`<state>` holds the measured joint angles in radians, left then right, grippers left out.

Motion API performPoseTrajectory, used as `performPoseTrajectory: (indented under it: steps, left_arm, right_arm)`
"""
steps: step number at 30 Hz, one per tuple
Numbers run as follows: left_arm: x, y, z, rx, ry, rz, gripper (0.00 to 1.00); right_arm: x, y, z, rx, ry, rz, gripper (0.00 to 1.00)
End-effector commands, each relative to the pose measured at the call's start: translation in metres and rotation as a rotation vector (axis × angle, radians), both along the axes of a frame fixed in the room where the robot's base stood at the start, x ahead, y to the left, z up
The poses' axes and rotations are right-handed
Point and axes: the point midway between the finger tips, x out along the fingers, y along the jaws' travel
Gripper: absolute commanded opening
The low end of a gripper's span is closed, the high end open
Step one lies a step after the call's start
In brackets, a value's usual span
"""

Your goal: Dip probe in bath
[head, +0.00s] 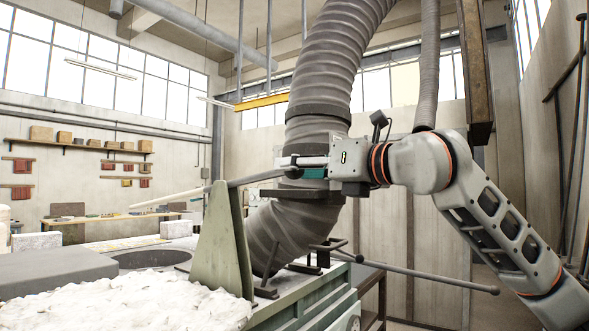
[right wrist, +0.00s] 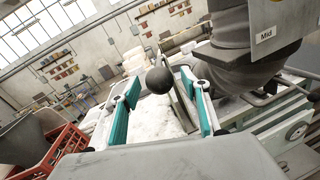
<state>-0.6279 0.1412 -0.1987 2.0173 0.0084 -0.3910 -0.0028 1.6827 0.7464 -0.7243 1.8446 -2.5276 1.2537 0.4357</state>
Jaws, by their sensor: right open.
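The probe (head: 240,180) is a long rod, pale at its left end and dark toward the right. It rests, slightly tilted, across the top of an upright green bracket (head: 221,240). The bath appears to be the dark round opening (head: 152,259) left of the bracket, below the rod's pale part. My right gripper (head: 292,163) is at the rod's right end. In the right wrist view its teal-padded fingers (right wrist: 160,88) are open, with the rod's dark ball end (right wrist: 158,79) between their tips and gaps on both sides. My left gripper is out of view.
A thick grey ribbed duct (head: 322,70) stands close behind my right gripper. A second ball-ended rod (head: 430,277) sticks out to the right of the green bench. White lumpy material (head: 130,303) lies in front of the opening. A red crate (right wrist: 58,150) shows at lower left.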

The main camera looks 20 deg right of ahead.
Motion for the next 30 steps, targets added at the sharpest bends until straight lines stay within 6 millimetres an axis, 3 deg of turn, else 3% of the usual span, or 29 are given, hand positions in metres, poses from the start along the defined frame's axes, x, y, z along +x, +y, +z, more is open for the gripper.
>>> performPoseTrajectory:
  steps: [6, 14, 19, 25, 30]
  left_arm:
    - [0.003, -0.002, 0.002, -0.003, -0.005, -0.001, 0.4]
    - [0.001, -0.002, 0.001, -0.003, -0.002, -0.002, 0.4]
    - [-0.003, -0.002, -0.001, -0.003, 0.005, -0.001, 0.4]
    - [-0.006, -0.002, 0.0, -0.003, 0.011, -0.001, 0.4]
    - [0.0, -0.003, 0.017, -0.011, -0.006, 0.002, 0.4]
  right_arm:
    - [0.014, 0.007, 0.0, -0.001, 0.0, 0.0, 0.46]
    - [0.015, 0.008, 0.0, -0.001, 0.0, 0.0, 0.46]
    - [0.015, 0.008, 0.0, 0.0, 0.0, 0.0, 0.02]
    - [0.014, 0.006, 0.002, -0.002, 0.001, -0.001, 0.0]
    - [0.012, -0.006, 0.015, -0.015, 0.017, -0.005, 0.0]
